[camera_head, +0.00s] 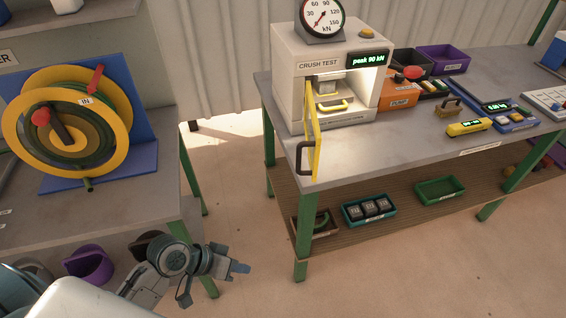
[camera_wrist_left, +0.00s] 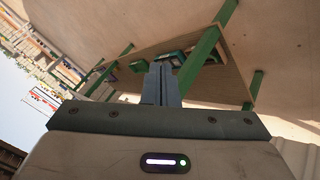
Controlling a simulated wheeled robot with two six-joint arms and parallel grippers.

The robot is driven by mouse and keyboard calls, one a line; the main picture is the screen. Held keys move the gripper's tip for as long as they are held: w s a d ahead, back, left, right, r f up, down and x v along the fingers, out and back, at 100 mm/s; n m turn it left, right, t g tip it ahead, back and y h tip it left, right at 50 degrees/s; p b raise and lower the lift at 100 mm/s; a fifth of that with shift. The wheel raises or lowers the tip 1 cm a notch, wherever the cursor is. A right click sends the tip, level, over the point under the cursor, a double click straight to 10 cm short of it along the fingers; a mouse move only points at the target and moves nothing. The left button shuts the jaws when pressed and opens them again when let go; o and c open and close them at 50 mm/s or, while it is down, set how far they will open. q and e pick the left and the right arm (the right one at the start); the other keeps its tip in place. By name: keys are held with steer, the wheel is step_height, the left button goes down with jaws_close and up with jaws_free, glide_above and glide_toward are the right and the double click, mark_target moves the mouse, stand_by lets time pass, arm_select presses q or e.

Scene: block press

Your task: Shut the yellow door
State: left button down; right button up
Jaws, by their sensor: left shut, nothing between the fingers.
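The yellow door (camera_head: 313,128) belongs to the white crush test press (camera_head: 292,80) on the workbench in the head view. It stands open, swung out toward the bench's front edge, with a dark handle (camera_head: 301,158) on its outer side. Inside the lit press chamber there is a yellow-handled tray (camera_head: 334,105). My left gripper (camera_head: 243,268) is shut and empty, low in front of the bench, left of and below the door, not touching it. In the left wrist view its closed fingers (camera_wrist_left: 160,84) point toward the bench's underside. My right gripper is not in view.
The workbench (camera_head: 385,150) has green legs and a lower shelf with a teal bin of weights (camera_head: 368,209) and a green tray (camera_head: 440,190). A yellow meter (camera_head: 468,127) lies on top. A hose reel (camera_head: 70,125) stands on the left table. Floor between the tables is clear.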

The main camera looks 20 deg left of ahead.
arm_select(q)
steer(key=w+a+r+n+t+h, duration=0.2)
steer(key=w+a+r+n+h, duration=0.2)
steer(key=w+r, duration=0.4)
steer(key=w+a+r+n+t+h, duration=0.2)
steer(key=w+a+r+n+h, duration=0.3)
steer(key=r, duration=0.5)
steer(key=w+d+m+p, duration=0.1)
steer(key=w+d+p, duration=0.6)
steer(key=d, duration=0.6)
steer(key=shift+w+d+f+y, duration=0.25)
steer(key=shift+w+f+y, duration=0.05)
steer(key=shift+w, duration=0.25)
steer(key=shift+t, duration=0.3)
